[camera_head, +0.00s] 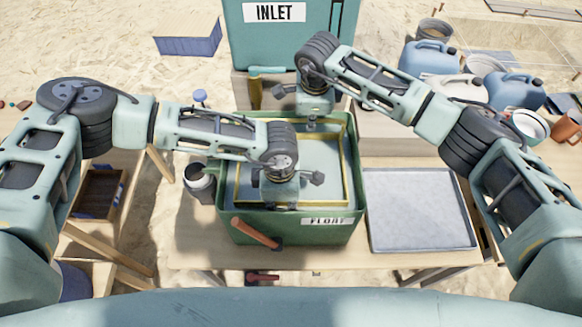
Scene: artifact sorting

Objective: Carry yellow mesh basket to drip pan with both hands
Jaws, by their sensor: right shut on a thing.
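The yellow mesh basket (353,186) sits inside the green tub labelled FLOAT (250,228); its yellow rim shows around the inside. My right gripper (312,122) is at the far rim of the basket and shut on it. My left gripper (284,200) points down over the near part of the basket; its fingertips are hidden under its own body, so its opening and any contact with the near rim cannot be told. The drip pan (420,236), a flat grey tray, lies on the table right of the tub and looks empty.
A green INLET tank (290,45) stands behind the tub. A dark can (202,187) is left of the tub. An orange-brown handle (255,233) leans on the tub's front. Blue jugs (430,57) and buckets crowd the back right.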

